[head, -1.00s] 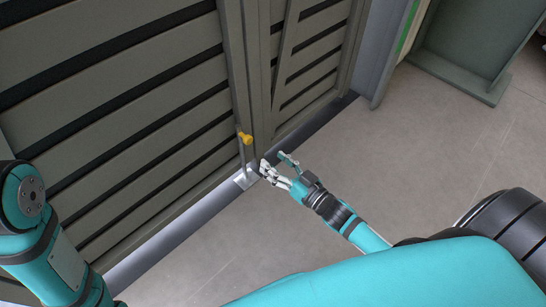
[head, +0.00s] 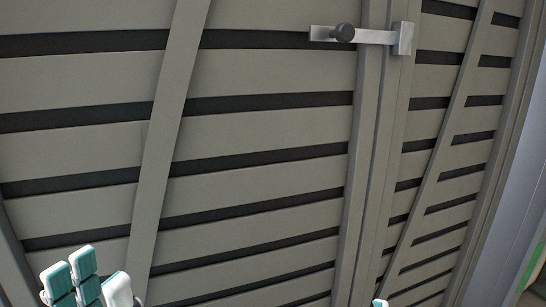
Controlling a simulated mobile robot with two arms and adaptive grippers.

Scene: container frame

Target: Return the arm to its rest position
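My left gripper (head: 92,283) rises from the bottom left edge of the head view. Its teal and white fingertips stand close together in front of the grey slatted door (head: 260,130), and nothing shows between them. The lower part of this gripper is cut off, so its opening is unclear. At the bottom edge, right of the middle, a small white and teal tip (head: 379,302) shows, apparently of my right gripper. The rest of that gripper and both arms are out of view.
A metal latch bar (head: 372,36) with a dark round knob (head: 345,33) lies across the seam between the large door and the right slatted panel (head: 450,150). A grey post (head: 505,225) with a green strip stands at the right edge.

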